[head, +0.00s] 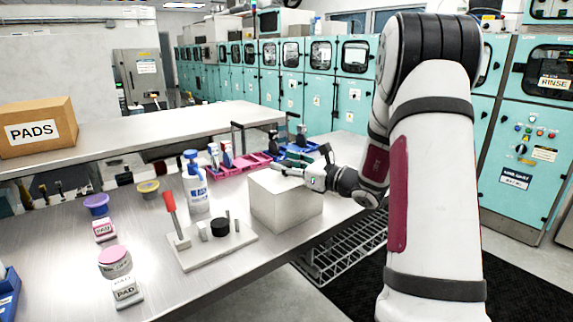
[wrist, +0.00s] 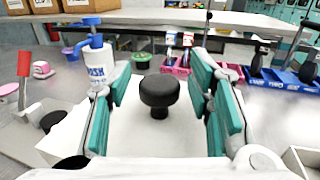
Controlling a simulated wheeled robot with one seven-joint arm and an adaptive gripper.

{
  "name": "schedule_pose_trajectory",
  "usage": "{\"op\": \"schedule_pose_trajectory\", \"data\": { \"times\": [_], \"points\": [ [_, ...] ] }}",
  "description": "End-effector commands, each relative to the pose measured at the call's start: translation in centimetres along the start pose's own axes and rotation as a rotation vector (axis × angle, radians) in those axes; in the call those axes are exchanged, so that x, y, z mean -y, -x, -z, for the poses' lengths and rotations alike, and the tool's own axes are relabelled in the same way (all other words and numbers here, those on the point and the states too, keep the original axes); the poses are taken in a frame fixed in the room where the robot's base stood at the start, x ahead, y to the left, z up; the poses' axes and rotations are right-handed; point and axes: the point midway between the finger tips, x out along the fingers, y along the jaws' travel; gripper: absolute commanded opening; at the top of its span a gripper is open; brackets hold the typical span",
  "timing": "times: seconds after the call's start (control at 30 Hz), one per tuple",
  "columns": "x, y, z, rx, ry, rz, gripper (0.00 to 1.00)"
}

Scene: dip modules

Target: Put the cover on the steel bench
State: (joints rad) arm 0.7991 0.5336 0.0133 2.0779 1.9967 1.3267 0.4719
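The cover is a plain white box shape (head: 285,205) standing on the steel bench (head: 110,250) near its right edge. A black round knob (wrist: 158,92) on its white top (wrist: 150,130) shows in the wrist view; in the head view my gripper hides it. My gripper (head: 292,165) is over the top of the cover, reaching in from the right. In the wrist view its teal-padded fingers (wrist: 165,88) are apart, one on each side of the knob, with gaps between. It is open and holds nothing.
Left of the cover is a white fixture plate (head: 215,250) with a red-handled clamp (head: 170,205) and a black puck (head: 220,227). Behind it stand a white-and-blue bottle (head: 194,185) and pink and blue bins (head: 245,162). A PADS carton (head: 38,127) sits on a shelf.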

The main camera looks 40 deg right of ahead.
Motion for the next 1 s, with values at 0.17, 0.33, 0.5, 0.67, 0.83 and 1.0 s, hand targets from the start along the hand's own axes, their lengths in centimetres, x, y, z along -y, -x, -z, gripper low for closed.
{"op": "schedule_pose_trajectory", "data": {
  "times": [0.17,0.33,0.5,0.67,0.83,1.0],
  "points": [
    [0.0,0.0,0.0,0.0,0.0,0.0,0.47],
    [0.1,0.3,-0.3,0.0,0.0,0.001,0.47],
    [0.1,3.0,-0.3,0.0,0.0,0.004,0.47],
    [0.1,6.5,-0.3,-0.001,-0.001,0.005,0.47],
    [0.1,9.5,-0.3,-0.001,0.0,0.003,0.47],
    [0.1,11.4,-0.3,-0.001,0.0,0.002,0.47]
  ]
}}
